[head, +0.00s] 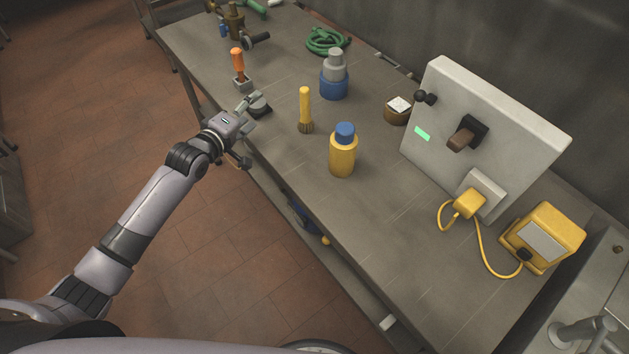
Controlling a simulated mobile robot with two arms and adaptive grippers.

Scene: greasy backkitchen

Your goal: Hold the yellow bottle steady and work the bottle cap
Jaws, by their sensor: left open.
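The yellow bottle (342,158) stands upright on the grey metal worktable, near the middle of the head view. Its blue bottle cap (345,132) sits on top of it. My left gripper (249,128) is at the table's near left edge, to the left of the bottle and well apart from it. Its fingers are spread and I see nothing held between them. My right gripper does not show in the head view.
A yellow-handled brush (305,108) and a blue-and-grey bottle (334,78) stand close to the yellow bottle. A panel (500,130) with a yellow plug and cable stands to the right. The worktable (370,225) is clear in front of the bottle.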

